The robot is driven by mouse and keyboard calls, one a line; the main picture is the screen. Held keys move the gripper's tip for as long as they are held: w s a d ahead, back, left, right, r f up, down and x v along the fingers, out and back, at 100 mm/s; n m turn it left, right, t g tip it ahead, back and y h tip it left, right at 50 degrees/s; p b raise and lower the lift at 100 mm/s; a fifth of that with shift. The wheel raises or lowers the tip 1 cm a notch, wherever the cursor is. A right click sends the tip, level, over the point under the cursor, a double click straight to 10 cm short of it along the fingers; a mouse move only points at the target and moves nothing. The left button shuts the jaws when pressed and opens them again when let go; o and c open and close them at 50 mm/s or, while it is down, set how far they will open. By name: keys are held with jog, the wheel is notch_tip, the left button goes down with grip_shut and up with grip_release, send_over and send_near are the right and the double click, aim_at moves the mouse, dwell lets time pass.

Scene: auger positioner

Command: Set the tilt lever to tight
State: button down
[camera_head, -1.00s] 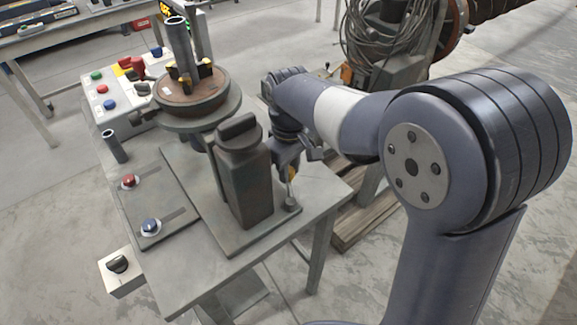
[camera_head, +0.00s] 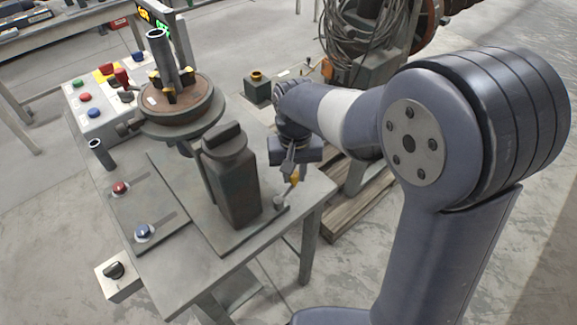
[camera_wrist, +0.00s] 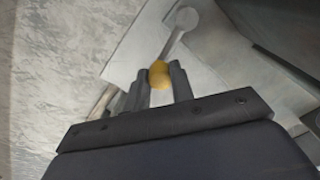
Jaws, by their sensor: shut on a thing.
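The tilt lever (camera_head: 287,192) is a thin grey rod with a yellow knob (camera_head: 294,181). It rises from a round pivot (camera_head: 280,203) at the right corner of the base plate, beside the dark upright housing (camera_head: 232,180). It leans out to the right, past the plate's edge. My gripper (camera_head: 291,172) is shut on the yellow knob. In the wrist view, the knob (camera_wrist: 160,74) sits between my two fingertips, and the rod runs up and right to the round pivot (camera_wrist: 187,18). I see no readable marks for the lever's positions.
The round tilting table (camera_head: 180,105) with an upright tube stands behind the housing. A button box (camera_head: 100,105) is at the left, and a black rotary switch (camera_head: 116,271) at the front. A small block with a brass ring (camera_head: 257,86) stands near my wrist.

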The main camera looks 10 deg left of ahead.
jog(key=shift+s+d+m, duration=0.3)
jog(key=shift+d+m, duration=0.15)
jog(key=shift+m, duration=0.65)
jog(key=c, duration=1.2)
grip_release()
jog(key=shift+d, duration=0.1)
jog(key=shift+r, duration=0.1)
notch_tip(320, 180, up, 11)
jog(key=p, duration=0.1)
jog(key=shift+f, duration=0.2)
notch_tip(320, 180, down, 11)
jog(key=shift+b, duration=0.35)
jog(key=shift+r, duration=0.1)
